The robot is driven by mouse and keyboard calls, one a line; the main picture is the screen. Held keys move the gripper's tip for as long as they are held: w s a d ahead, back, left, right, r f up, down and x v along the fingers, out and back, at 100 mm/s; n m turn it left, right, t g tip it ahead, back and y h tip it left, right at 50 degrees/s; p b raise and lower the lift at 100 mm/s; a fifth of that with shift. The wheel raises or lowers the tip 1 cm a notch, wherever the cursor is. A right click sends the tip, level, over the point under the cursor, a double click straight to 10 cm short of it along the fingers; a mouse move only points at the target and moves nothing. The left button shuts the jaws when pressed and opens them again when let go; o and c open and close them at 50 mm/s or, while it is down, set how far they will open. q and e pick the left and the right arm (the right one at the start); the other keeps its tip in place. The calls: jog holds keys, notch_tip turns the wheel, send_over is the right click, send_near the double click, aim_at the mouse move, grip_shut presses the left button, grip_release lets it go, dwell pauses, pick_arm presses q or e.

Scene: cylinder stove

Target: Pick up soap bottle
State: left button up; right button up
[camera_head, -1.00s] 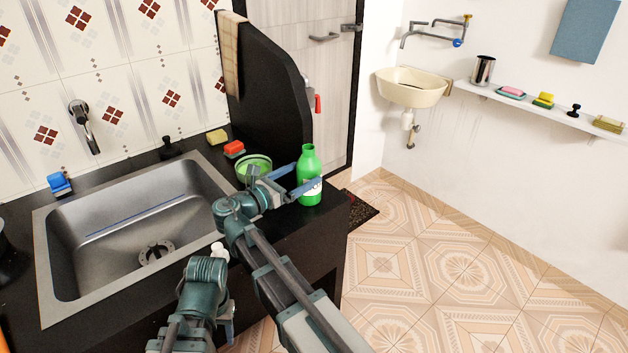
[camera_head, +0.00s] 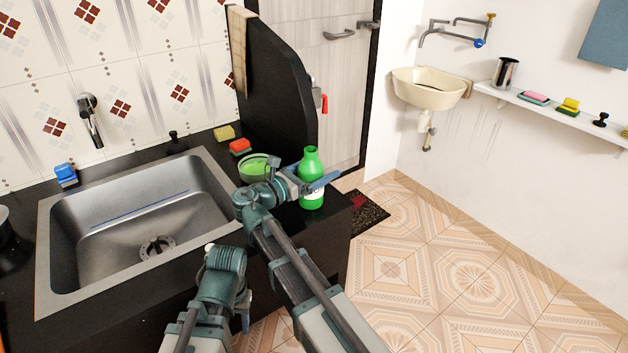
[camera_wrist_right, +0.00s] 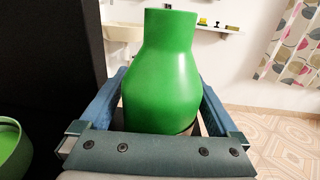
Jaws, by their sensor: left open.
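The green soap bottle (camera_head: 312,165) stands upright on the black counter, near its right end. My right gripper (camera_head: 318,184) is at the bottle's body, one blue finger on each side. In the right wrist view the bottle (camera_wrist_right: 168,75) fills nearly all the space between the two fingers (camera_wrist_right: 163,100). I cannot tell whether the fingers press on it. The bottle's lower part and label are partly hidden by the gripper. My left gripper (camera_head: 246,300) is low in front of the counter, mostly hidden by its own arm; it is open and away from the bottle.
A green bowl (camera_head: 256,161) stands close left of the bottle, with a red sponge (camera_head: 240,147) and a yellow sponge (camera_head: 224,132) behind. The steel sink (camera_head: 48,255) lies further left. A black partition (camera_head: 285,85) rises behind.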

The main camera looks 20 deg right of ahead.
grip_shut()
dwell(0.5)
